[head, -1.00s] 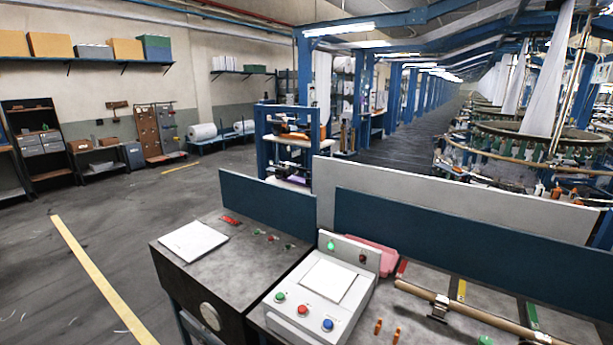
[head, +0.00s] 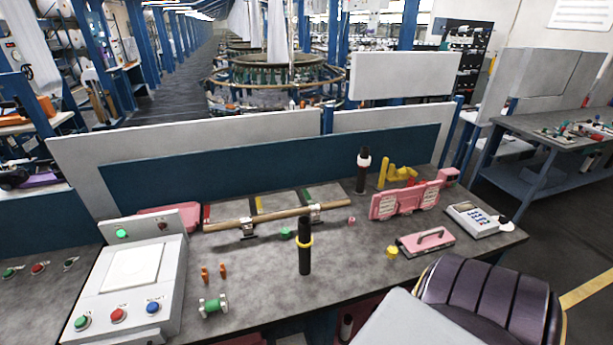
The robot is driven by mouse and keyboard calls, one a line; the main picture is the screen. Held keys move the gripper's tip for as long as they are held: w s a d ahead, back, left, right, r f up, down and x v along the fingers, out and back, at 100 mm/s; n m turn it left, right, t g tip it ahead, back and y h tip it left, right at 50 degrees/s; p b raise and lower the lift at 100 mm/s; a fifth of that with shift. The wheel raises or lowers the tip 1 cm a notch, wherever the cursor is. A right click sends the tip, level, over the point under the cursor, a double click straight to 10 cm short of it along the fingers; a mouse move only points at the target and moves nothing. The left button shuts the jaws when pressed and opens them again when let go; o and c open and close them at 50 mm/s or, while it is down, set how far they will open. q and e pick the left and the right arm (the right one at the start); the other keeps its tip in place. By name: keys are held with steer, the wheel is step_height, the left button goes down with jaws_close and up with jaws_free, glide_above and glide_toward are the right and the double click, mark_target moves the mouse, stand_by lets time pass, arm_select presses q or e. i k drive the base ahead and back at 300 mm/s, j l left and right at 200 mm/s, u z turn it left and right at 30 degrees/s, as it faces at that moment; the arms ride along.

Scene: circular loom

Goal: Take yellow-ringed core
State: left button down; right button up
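The yellow-ringed core (head: 304,261) is a dark upright cylinder with a yellow ring near its upper part. It stands on the grey workbench (head: 262,300), in front of a long tan rod. Neither of my grippers shows in the head view.
The tan rod (head: 275,216) lies on two brackets. A white button panel (head: 128,270) is left; a green spool (head: 212,305) lies front left. Right are a pink case (head: 405,200), pink handled block (head: 426,242) and keypad device (head: 472,219). A dark ribbed thing (head: 490,300) fills the bottom right.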

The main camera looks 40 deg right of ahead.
mark_target(305, 239)
steer(key=z, duration=1.45)
